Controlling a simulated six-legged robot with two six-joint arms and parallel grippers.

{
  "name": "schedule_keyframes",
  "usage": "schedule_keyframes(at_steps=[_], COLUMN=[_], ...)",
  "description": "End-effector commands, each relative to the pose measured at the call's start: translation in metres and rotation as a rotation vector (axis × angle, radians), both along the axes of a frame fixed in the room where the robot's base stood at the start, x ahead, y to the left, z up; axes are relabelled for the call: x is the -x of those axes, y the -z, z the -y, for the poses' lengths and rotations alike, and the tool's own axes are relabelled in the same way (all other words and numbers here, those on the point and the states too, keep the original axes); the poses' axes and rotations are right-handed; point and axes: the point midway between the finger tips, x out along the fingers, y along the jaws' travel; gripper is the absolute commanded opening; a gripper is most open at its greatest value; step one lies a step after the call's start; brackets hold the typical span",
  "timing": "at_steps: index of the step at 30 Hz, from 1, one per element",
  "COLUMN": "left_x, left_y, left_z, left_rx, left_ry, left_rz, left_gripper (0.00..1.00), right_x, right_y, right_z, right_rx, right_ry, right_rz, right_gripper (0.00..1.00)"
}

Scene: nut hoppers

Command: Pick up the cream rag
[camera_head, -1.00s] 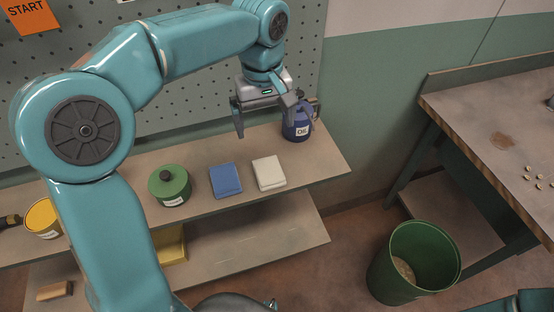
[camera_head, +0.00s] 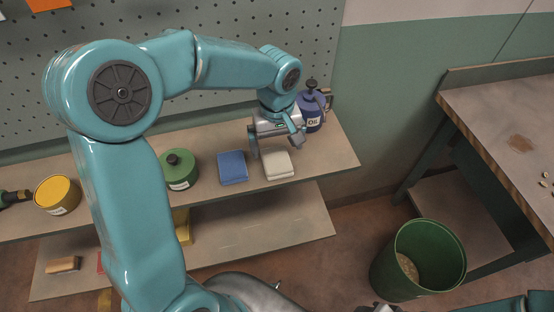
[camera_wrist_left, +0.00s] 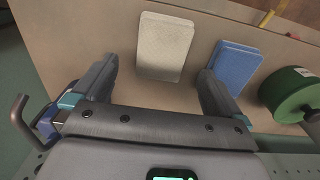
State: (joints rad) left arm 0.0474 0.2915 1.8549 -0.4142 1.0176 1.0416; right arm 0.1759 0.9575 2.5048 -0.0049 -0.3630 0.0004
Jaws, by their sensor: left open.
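The cream rag (camera_head: 279,166) lies folded flat on the upper shelf, right of a folded blue rag (camera_head: 232,167). My left gripper (camera_head: 274,148) is open and empty, just above and behind the cream rag. In the left wrist view, the cream rag (camera_wrist_left: 165,46) lies ahead of and between the two open fingers (camera_wrist_left: 158,85). The blue rag (camera_wrist_left: 236,66) there is beside the right-hand finger, which overlaps its edge in the picture. My right gripper is not clearly in view.
A green canister (camera_head: 181,171) and a yellow tin (camera_head: 57,195) stand left on the upper shelf (camera_head: 330,150). A green bin (camera_head: 425,260) stands on the floor, beside a workbench (camera_head: 490,110).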

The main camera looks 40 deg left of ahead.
Motion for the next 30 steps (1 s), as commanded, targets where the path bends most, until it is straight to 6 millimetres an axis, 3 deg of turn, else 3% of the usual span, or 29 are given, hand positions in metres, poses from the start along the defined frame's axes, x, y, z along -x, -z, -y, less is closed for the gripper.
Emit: schedule_keyframes(at_steps=[6,15,16,21,23,24,30], left_x=[0.002,0.0,0.0,0.0,0.0,0.0,0.0], left_y=[0.034,0.041,0.041,0.041,0.041,0.041,0.04], left_z=[-0.001,-0.001,-0.001,-0.001,-0.001,-0.001,-0.001], left_rx=[0.0,0.001,0.001,0.001,0.001,0.001,0.001], left_ry=[0.001,0.0,0.0,0.001,0.001,0.001,0.001], left_rz=[-0.004,0.001,0.001,-0.001,-0.001,-0.001,-0.001], left_gripper=[1.0,1.0,0.94,0.42,0.42,0.37,0.37], right_x=[0.0,0.0,0.0,0.0,0.0,0.0,0.0], right_y=[-0.007,-0.007,-0.007,-0.007,-0.006,-0.006,-0.006], right_z=[0.0,0.0,0.0,0.0,0.0,0.0,0.0], right_rx=[0.0,0.0,0.0,0.0,0.0,0.0,0.0], right_ry=[0.0,0.0,0.0,0.0,0.0,0.0,0.0], right_rz=[0.0,0.0,0.0,0.0,0.0,0.0,0.0], right_gripper=[0.43,0.43,0.43,0.43,0.43,0.43,0.43])
